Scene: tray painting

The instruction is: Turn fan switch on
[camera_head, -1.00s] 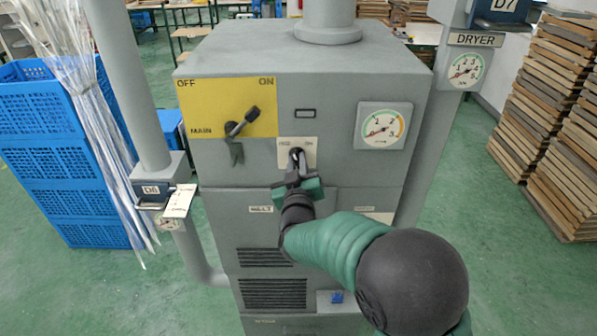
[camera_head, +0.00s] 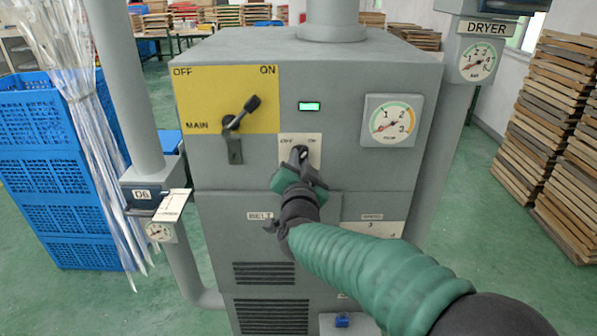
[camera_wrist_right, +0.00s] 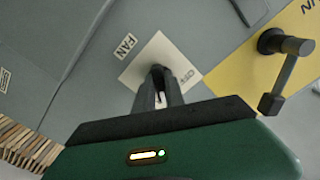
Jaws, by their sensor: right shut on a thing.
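The fan switch (camera_head: 299,154) is a dark knob on a small white OFF/ON plate (camera_head: 286,140) on the grey cabinet's front. My right gripper (camera_head: 301,162) is shut on the knob and hides part of it. In the right wrist view the plate (camera_wrist_right: 140,72) lies beside a FAN label (camera_wrist_right: 124,46), and the knob (camera_wrist_right: 158,72) sits between the fingertips (camera_wrist_right: 159,88). My left gripper is not in view.
The main switch (camera_head: 240,113) on a yellow panel (camera_head: 205,90) is up-left of the fan switch, its lever pointing toward ON. A gauge (camera_head: 390,120) is to the right. Blue crates (camera_head: 60,190) stand left, stacked wooden trays (camera_head: 560,130) right.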

